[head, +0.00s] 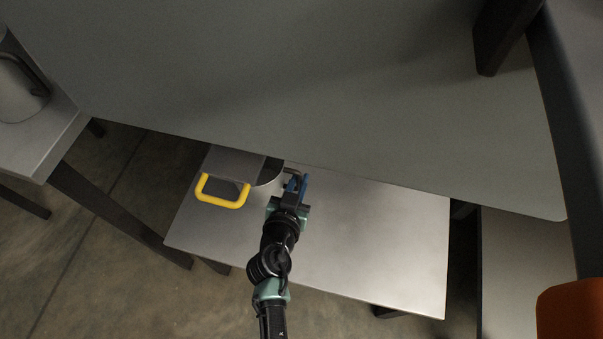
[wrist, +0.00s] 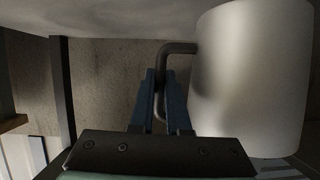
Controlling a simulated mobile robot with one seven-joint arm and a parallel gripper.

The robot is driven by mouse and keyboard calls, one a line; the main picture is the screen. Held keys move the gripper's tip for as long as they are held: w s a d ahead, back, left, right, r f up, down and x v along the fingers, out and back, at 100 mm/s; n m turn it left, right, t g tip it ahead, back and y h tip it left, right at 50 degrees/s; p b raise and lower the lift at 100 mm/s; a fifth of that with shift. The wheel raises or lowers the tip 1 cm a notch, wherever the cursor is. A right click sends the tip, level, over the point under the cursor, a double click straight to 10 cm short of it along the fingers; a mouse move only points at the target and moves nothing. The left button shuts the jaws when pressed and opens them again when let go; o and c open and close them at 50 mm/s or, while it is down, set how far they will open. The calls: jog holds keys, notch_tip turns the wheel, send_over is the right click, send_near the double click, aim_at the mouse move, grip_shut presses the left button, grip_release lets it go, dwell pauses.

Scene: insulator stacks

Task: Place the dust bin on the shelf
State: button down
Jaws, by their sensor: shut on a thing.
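The dust bin, seemingly the pale metal cylinder (wrist: 250,75) with a dark bent side handle (wrist: 178,48), fills the right of the wrist view. My gripper (wrist: 168,100) is shut on this handle, with a blue finger on each side of it. The bin is mostly hidden there under the upper shelf (head: 290,90); only a dark curved part (head: 270,172) shows left of the fingers. I cannot tell whether its base touches the surface.
A grey box with a yellow handle (head: 222,203) stands close left of my gripper on the low metal surface (head: 380,240). The upper shelf overhangs its back. Another metal container (head: 18,90) stands on a side table at far left. The low surface's right part is clear.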

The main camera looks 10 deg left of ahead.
jog(key=shift+w+f+b, duration=1)
jog(key=shift+w+f, duration=0.65)
jog(key=shift+f, duration=0.15)
jog(key=c, duration=0.9)
grip_release()
jog(key=p+v, duration=0.1)
jog(key=v, duration=1.1)
jog(key=shift+s, duration=0.1)
